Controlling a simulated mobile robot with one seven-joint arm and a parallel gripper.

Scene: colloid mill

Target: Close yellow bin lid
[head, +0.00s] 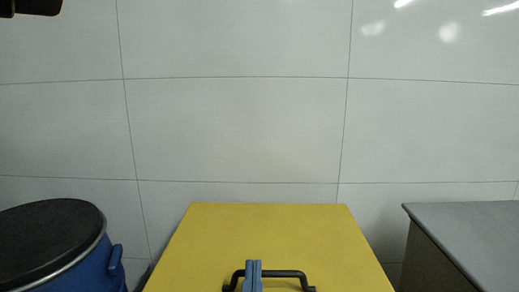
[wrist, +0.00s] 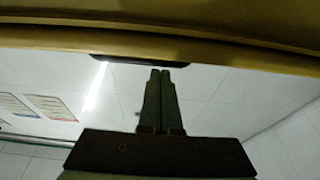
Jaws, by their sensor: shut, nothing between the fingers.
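The yellow bin lid (head: 265,235) fills the bottom middle of the head view as a broad, flat panel, and its near part is cut off by the frame. A black bar handle (head: 285,273) is on the lid's near part. My gripper (head: 253,265) is shut and empty, its two fingers together, overlapping the handle's left half in the head view. In the wrist view the shut fingertips (wrist: 160,72) point at a dark strip, probably the handle (wrist: 140,49), below the yellow edge. I cannot tell whether they touch. The bin body and any gap under the lid are hidden.
A blue drum (head: 85,268) with a black top stands at the left. A grey table or cabinet (head: 470,225) stands at the right, with a narrow gap between it and the lid. A pale panelled wall (head: 235,130) rises behind.

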